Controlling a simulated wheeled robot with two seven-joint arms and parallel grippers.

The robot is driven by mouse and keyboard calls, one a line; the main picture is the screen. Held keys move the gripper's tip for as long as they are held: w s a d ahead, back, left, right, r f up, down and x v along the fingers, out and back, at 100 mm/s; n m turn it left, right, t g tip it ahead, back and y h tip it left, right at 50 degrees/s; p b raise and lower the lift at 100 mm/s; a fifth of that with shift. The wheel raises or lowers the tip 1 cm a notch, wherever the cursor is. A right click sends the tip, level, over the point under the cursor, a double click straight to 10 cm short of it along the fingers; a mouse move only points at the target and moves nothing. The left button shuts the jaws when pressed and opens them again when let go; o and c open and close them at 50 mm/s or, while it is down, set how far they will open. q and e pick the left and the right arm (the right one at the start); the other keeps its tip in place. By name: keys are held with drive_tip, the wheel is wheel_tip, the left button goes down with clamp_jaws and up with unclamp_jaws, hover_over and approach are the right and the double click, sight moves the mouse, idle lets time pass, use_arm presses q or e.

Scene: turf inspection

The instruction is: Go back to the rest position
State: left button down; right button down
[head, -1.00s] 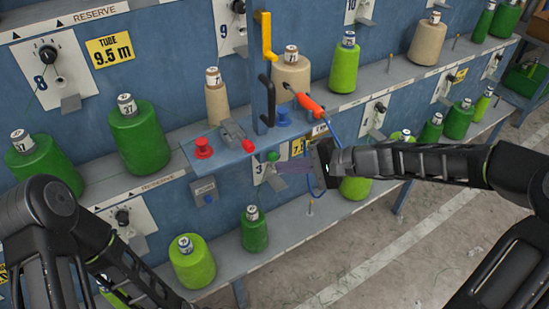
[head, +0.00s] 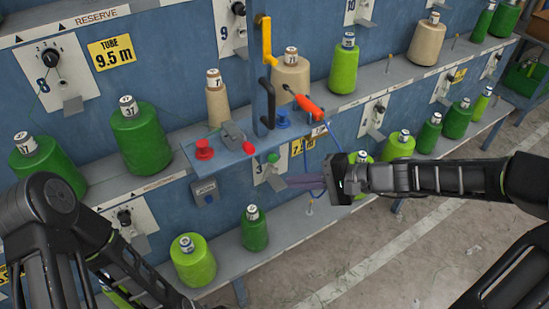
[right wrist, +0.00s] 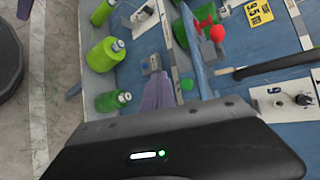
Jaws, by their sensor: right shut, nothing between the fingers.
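My right gripper (head: 305,182) is in front of the blue rack, just below the control shelf. Its purple fingers are shut, empty and point left toward the plate with the green knob (head: 272,157). They look apart from it, though the gap is hard to judge. In the right wrist view the purple fingers (right wrist: 158,92) show side by side beyond the dark gripper body. My left arm (head: 70,225) is bent at the lower left. Its gripper is outside the picture.
The control shelf (head: 222,152) carries a red button (head: 204,149), a red-tipped lever (head: 248,148) and a blue knob (head: 282,119). Several yarn cones line the rack shelves. Open floor (head: 400,260) lies at the lower right.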

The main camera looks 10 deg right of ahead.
idle(0.7)
drive_tip(key=s+d+f+g+h, duration=0.1)
drive_tip(key=s+d+f+h, duration=0.2)
drive_tip(key=f, duration=0.7)
drive_tip(key=s+d+f+g+h, duration=0.1)
drive_tip(key=s+d+f+h, duration=0.15)
drive_tip(key=f, duration=0.75)
drive_tip(key=s+a+f+n+g+h, duration=0.1)
drive_tip(key=s+a+f+n, duration=0.2)
drive_tip(key=s+a+f, duration=0.2)
drive_tip(key=s+a+f+n+g, duration=0.2)
drive_tip(key=s+a+f+n, duration=0.2)
drive_tip(key=s, duration=0.8)
drive_tip(key=a+f, duration=0.2)
drive_tip(key=a, duration=0.1)
drive_tip(key=shift+a+f+n+g+h, duration=0.2)
drive_tip(key=shift+a+n+g+h, duration=0.1)
drive_tip(key=shift+a+h, duration=0.05)
drive_tip(key=shift+w, duration=0.1)
